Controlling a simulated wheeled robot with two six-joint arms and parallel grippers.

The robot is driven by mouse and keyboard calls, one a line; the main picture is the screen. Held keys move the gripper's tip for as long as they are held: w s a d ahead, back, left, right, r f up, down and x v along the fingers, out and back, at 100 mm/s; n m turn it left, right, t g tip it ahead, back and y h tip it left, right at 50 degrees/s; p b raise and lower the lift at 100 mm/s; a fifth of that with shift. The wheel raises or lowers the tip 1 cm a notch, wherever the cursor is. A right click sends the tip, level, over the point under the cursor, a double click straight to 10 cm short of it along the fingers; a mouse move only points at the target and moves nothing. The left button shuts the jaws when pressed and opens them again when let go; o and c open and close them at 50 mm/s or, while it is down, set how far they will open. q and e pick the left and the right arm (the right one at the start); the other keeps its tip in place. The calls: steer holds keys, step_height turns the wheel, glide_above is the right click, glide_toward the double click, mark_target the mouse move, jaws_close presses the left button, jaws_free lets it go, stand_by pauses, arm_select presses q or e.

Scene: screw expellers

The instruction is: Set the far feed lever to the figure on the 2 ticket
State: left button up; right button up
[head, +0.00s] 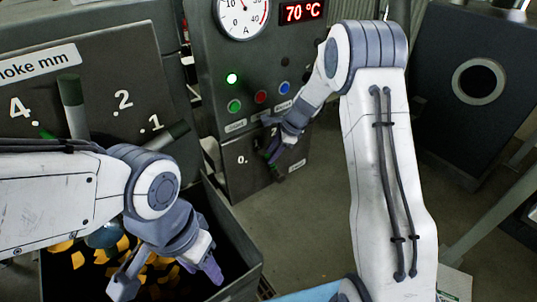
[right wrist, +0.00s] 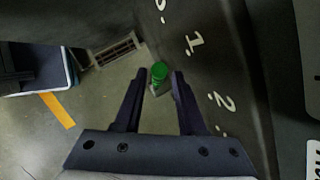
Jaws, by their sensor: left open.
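The far lever has a green knob (right wrist: 159,73), seen in the right wrist view between my right fingertips, with a small gap on each side. Its dark plate (head: 237,183) carries white figures; 0, 1 and 2 show in the right wrist view. The lever's exact setting is hard to tell. My right gripper (head: 276,158) is open at this lever, partly covering the plate in the head view. My left gripper (head: 165,278) is open and empty above a dark bin (head: 238,250). I cannot make out a ticket marked 2.
A nearer panel (head: 110,80) at left has a green-ended lever (head: 72,105) and figures 4, 2 and 1. Orange pieces (head: 95,263) lie in the bin. Above the far plate are buttons, a gauge (head: 241,14) and a 70 °C display (head: 303,12). Floor (head: 305,220) is free between bin and right arm.

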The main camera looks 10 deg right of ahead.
mark_target(268, 157)
steer(key=shift+x, duration=1.7)
steer(key=shift+s, duration=0.1)
jaws_close()
